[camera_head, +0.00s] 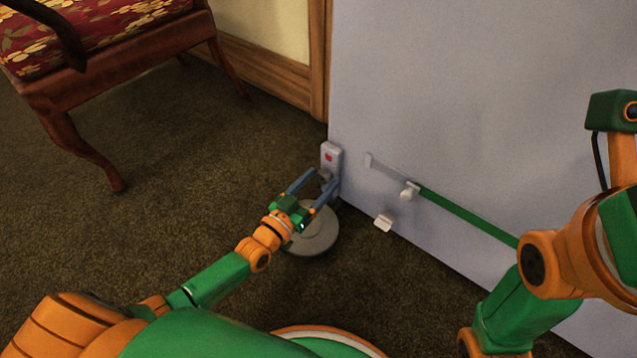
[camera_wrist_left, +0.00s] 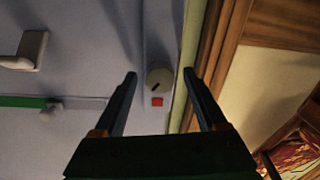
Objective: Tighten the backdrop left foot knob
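The backdrop (camera_head: 470,90) is a large pale grey panel. At its lower left edge is a bracket (camera_head: 333,152) with a red mark. The left foot knob (camera_wrist_left: 160,77) is round and grey with a dark line across its face; it sits beside a red square (camera_wrist_left: 157,101). My left gripper (camera_head: 322,178) reaches to the bracket and partly covers the knob in the head view. In the wrist view its two fingers (camera_wrist_left: 160,73) are open on either side of the knob, with a gap on each side. My right arm shows at the right; its fingers do not show.
A round grey foot disc (camera_head: 316,232) lies on the carpet under my left gripper. A green bar (camera_head: 465,214) with a white knob (camera_head: 409,191) runs along the backdrop. A small white piece (camera_head: 383,222) is below it. A chair (camera_head: 110,65) stands at the upper left.

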